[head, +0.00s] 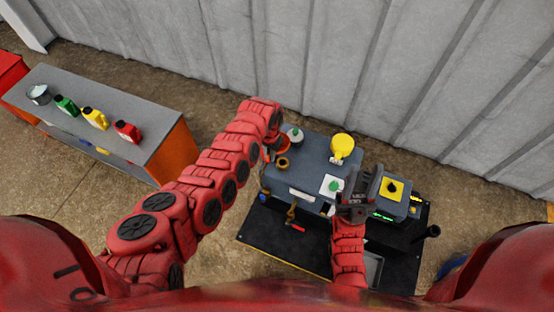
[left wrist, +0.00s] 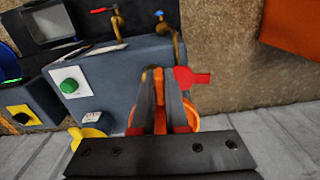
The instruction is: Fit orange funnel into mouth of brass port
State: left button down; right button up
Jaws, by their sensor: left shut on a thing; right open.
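My left gripper (head: 272,143) is shut on the orange funnel (head: 283,142) near the left end of the grey-blue machine. In the left wrist view the funnel (left wrist: 192,122) shows as an orange rim behind and beside the black fingers (left wrist: 160,78). The brass port (head: 283,163) is a ring with a dark mouth on the machine top. The funnel appears just beyond the port in the head view, apart from it; its height above the machine is hard to tell. In the left wrist view the fingers largely hide the port. My right gripper (head: 358,190) is open above the machine's right part.
The machine (head: 310,155) carries a yellow round part (head: 342,145), a green button (head: 333,185), a yellow panel with a black knob (head: 391,189) and brass taps (head: 291,212). A grey bench (head: 150,150) with several bottles stands left. A corrugated wall (head: 330,70) stands behind.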

pick_arm(q)
jog(key=shift+w+d+f+m, duration=0.2)
jog(key=shift+d+f, duration=0.2)
jog(key=shift+d, duration=0.25)
jog(key=shift+w+d+f+m, duration=0.15)
jog(key=shift+d+f, duration=0.2)
jog(key=shift+d, duration=0.25)
jog(key=shift+f, duration=0.1)
jog(key=shift+s+d+f+b, duration=0.2)
jog(key=shift+f+b, duration=0.1)
jog(key=shift+b, duration=0.1)
jog(key=shift+s+a+n, duration=0.1)
jog(key=shift+s+n, duration=0.3)
jog(key=shift+n, duration=0.35)
jog(key=shift+f+b, duration=0.1)
jog(key=shift+b, duration=0.2)
jog(key=shift+f+b, duration=3.25)
jog(key=shift+f, duration=0.3)
